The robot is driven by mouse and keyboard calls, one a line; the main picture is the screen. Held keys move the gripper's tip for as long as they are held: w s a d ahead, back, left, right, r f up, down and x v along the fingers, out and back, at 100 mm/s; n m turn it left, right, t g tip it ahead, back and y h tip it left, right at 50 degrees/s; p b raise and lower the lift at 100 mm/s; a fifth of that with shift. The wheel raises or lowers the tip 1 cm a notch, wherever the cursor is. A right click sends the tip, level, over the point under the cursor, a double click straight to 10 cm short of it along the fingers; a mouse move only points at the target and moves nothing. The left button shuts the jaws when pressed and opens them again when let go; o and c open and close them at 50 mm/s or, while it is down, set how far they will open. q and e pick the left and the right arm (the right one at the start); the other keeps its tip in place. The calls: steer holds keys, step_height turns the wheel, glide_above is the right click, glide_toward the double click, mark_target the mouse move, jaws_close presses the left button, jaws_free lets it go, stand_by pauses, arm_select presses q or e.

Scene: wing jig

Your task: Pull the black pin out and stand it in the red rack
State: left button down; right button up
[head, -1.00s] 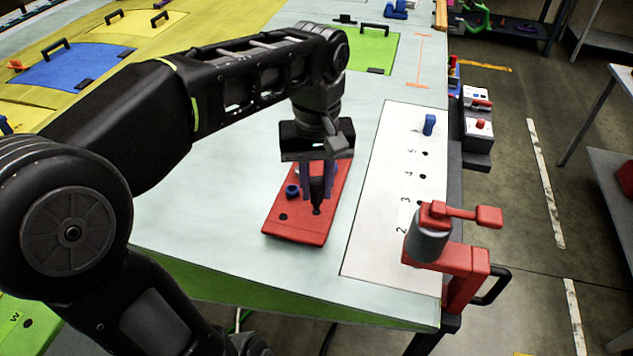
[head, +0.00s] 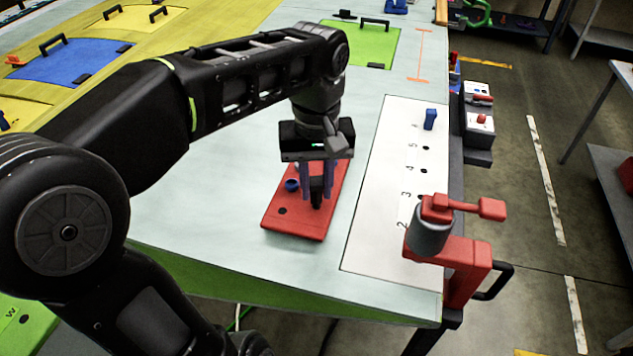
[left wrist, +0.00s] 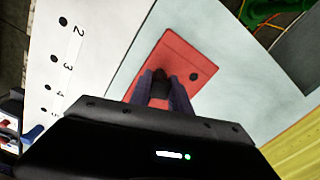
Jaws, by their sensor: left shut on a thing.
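My left gripper (head: 317,196) is shut on the black pin (head: 316,190) over the red rack (head: 299,226). The pin is upright between the fingers, with its lower end at the rack's top; I cannot tell whether it sits in a hole. A blue pin (head: 292,185) stands in the rack just left of the fingers. An open hole (head: 282,210) shows near the rack's front. In the left wrist view the black pin (left wrist: 160,83) is between the fingertips above the red rack (left wrist: 178,55), with a dark hole to its right. My right gripper is not in view.
A white numbered strip (head: 384,235) with holes lies to the right, with a blue pin (head: 430,119) at its far end. A red clamp (head: 462,252) stands at the table's right edge. Pale table is clear left of the rack.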

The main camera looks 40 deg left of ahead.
arm_select(q)
steer(key=shift+f+b, duration=0.5)
steer(key=shift+f, duration=0.3)
steer(key=c, duration=1.1)
jaws_free()
steer(key=shift+r, duration=0.1)
